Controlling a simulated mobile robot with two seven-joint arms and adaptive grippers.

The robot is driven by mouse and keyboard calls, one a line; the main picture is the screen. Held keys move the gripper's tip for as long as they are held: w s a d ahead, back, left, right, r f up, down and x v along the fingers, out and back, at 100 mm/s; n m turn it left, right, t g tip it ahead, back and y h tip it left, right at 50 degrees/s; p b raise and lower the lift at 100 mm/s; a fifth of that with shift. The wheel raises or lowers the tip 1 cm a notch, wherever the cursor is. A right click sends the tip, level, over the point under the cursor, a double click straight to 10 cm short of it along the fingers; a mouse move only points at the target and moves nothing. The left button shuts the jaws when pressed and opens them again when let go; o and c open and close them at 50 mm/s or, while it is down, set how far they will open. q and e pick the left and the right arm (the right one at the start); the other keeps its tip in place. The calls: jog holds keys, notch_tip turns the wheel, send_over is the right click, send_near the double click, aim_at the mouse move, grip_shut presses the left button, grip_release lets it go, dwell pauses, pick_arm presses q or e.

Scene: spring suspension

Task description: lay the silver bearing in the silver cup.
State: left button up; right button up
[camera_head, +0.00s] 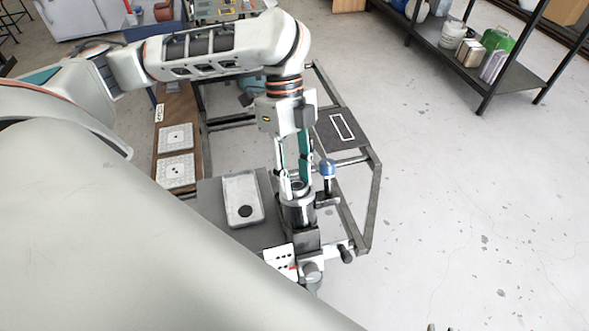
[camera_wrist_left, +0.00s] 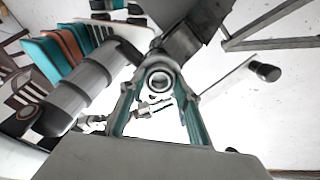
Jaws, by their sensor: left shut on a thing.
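My left gripper (camera_head: 296,189) comes down from above onto the silver cup (camera_head: 299,214), which stands upright on a dark fixture. Its two teal fingers are shut on a small silver ring, the silver bearing (camera_wrist_left: 158,79), seen between the fingertips in the wrist view. The bearing is at the cup's mouth. The fingers hide much of it in the head view, and I cannot tell whether it touches the cup's seat. My right gripper is not in view.
A blue-capped post (camera_head: 327,169) stands close to the right of the cup. A pale tray (camera_head: 232,187) with a dark round spot lies to the left. A dark panel with a white rectangle (camera_head: 342,126) is behind right. The floor to the right is open.

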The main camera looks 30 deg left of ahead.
pick_arm(q)
jog(key=o, duration=1.3)
jog(key=shift+c, duration=0.2)
jog(key=v, duration=1.2)
jog(key=shift+s+d, duration=0.1)
jog(key=shift+s, duration=0.05)
